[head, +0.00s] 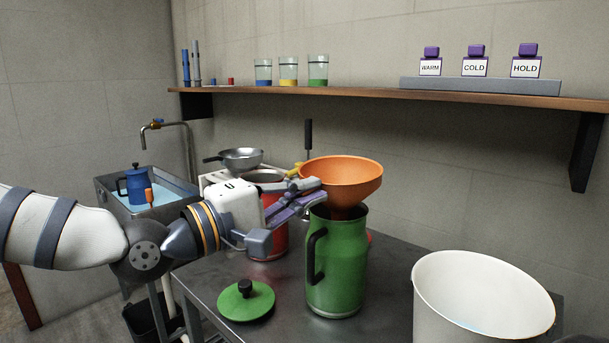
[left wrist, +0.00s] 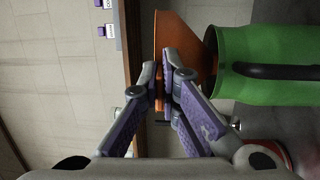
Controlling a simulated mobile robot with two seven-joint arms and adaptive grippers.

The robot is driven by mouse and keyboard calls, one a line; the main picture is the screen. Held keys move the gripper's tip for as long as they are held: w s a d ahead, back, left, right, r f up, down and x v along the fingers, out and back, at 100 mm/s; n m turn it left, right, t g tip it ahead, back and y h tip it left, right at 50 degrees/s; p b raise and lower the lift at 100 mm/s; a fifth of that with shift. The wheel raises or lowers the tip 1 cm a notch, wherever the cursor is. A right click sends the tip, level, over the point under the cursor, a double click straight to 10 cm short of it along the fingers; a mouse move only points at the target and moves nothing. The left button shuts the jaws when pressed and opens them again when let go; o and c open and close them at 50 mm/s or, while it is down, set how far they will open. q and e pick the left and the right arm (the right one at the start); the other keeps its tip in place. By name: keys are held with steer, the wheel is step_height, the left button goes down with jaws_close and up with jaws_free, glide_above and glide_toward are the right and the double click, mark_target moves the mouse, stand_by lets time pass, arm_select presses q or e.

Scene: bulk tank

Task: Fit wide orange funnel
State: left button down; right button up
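The wide orange funnel (head: 342,172) is upright, its cone directly above the open mouth of the green can (head: 338,270). Its narrow lower end meets the can's mouth; how deep the spout sits is hidden. My left gripper (head: 312,187) is at the left side of the funnel, its fingers closed on the rim. In the left wrist view the fingers (left wrist: 166,80) pinch the edge of the orange funnel (left wrist: 183,40), with the green can (left wrist: 265,65) beside it. The can's black handle faces left in the head view. My right gripper is not in view.
A green lid (head: 262,304) lies on the metal table, left of the can. A large white bucket (head: 470,310) stands at the right. A red container (head: 274,242) stands behind my gripper. A sink (head: 165,204) with a blue jug is at the left. A shelf (head: 370,95) runs above.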

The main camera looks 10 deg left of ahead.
arm_select(q)
steer(key=shift+f, duration=0.9)
steer(key=shift+r, duration=0.1)
steer(key=c, duration=1.7)
jaws_free()
steer(key=v, duration=1.2)
